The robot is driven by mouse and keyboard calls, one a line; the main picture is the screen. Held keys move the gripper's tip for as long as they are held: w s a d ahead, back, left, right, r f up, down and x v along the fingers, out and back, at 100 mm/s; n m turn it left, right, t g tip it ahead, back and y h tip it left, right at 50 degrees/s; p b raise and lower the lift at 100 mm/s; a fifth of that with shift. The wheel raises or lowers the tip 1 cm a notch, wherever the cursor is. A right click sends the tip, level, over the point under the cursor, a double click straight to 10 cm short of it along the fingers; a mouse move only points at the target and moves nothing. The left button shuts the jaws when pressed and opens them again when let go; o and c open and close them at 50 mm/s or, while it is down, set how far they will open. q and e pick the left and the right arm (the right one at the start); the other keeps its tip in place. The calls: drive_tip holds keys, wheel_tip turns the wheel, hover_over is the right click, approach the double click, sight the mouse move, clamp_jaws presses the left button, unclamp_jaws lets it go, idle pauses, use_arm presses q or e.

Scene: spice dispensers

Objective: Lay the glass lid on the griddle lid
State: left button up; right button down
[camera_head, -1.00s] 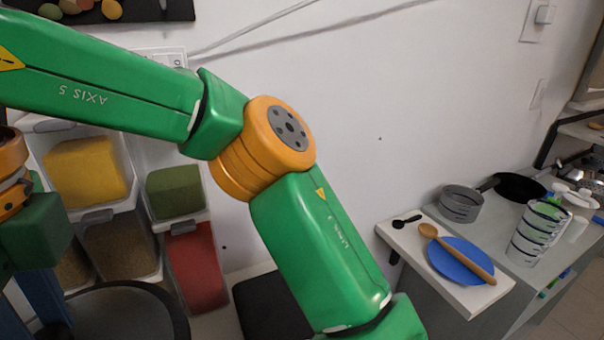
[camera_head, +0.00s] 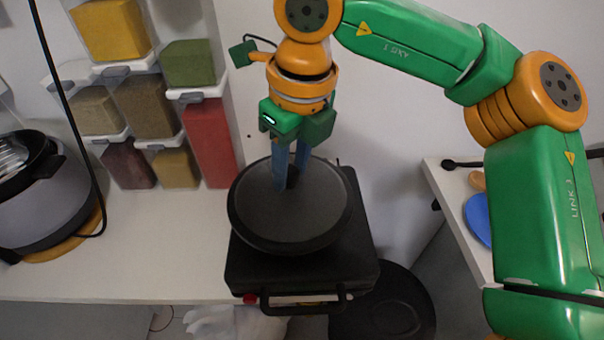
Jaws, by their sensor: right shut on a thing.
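The glass lid (camera_head: 300,226) is a round dark disc with a darker rim. It is over the black griddle lid (camera_head: 352,236), roughly level and overlapping its left edge a little. I cannot tell whether the two touch. My right gripper (camera_head: 290,182) points down with its blue fingers shut on the lid's small dark knob at the middle. The griddle's front handle (camera_head: 297,304) sticks out toward me below the lid. My left gripper is not in view.
Spice dispensers (camera_head: 208,140) stand behind and left of the griddle. A grey cooker (camera_head: 45,200) stands at the far left with a black cable. The white counter (camera_head: 160,235) between is clear. A side shelf with a blue plate (camera_head: 478,218) is at right.

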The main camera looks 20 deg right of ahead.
sight(300, 183)
drive_tip(key=f, duration=0.1)
drive_tip(key=w+d+f, duration=0.1)
drive_tip(key=f, duration=0.3)
drive_tip(key=shift+w+d+f, duration=0.2)
drive_tip(key=shift+d, duration=0.15)
drive_tip(key=shift+f, duration=0.4)
drive_tip(key=shift+d, duration=0.15)
drive_tip(key=shift+f, duration=0.25)
drive_tip(key=c, duration=0.5)
unclamp_jaws()
drive_tip(key=shift+r, duration=0.1)
